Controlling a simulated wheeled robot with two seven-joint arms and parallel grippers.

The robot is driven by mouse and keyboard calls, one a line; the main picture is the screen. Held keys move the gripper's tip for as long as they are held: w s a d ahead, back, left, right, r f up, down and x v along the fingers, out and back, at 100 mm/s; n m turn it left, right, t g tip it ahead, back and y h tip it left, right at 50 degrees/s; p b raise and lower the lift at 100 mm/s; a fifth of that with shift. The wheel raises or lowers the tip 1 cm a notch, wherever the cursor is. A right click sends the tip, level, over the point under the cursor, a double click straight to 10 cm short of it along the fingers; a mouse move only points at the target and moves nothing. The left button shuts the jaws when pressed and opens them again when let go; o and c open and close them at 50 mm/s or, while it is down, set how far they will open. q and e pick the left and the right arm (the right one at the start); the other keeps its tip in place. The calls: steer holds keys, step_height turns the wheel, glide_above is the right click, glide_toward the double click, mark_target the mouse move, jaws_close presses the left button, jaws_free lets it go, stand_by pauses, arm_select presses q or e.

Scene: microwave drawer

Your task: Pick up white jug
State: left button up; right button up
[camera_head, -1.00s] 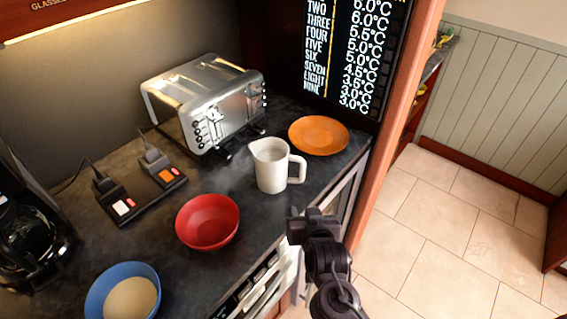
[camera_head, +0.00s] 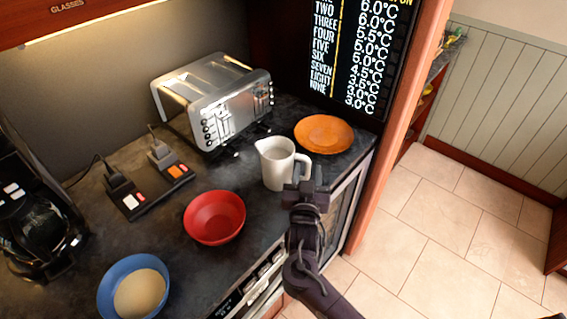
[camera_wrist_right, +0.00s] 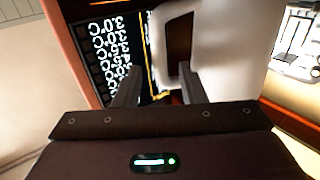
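The white jug (camera_head: 277,163) stands upright on the dark counter in the head view, its spout to the left and its handle to the right. My right gripper (camera_head: 306,181) is just in front of the jug's handle, overlapping its lower part in the picture. In the right wrist view the jug (camera_wrist_right: 222,55) is large and close, with its handle ahead of the fingers. The two fingers of my right gripper (camera_wrist_right: 160,88) are apart with nothing clearly between them. I cannot tell whether they touch the handle. My left gripper is not in view.
An orange plate (camera_head: 324,133) lies behind the jug. A red bowl (camera_head: 215,217) and a blue bowl (camera_head: 110,303) stand to the left. A silver toaster (camera_head: 212,100) is at the back. The counter's front edge runs below my right gripper, and the tiled floor is clear.

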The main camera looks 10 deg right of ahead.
mark_target(308, 166)
steer(key=x, duration=0.3)
steer(key=shift+w+r+p, duration=0.1)
steer(key=shift+p, duration=0.2)
steer(key=shift+c, duration=0.3)
jaws_close()
steer(key=shift+r, duration=0.15)
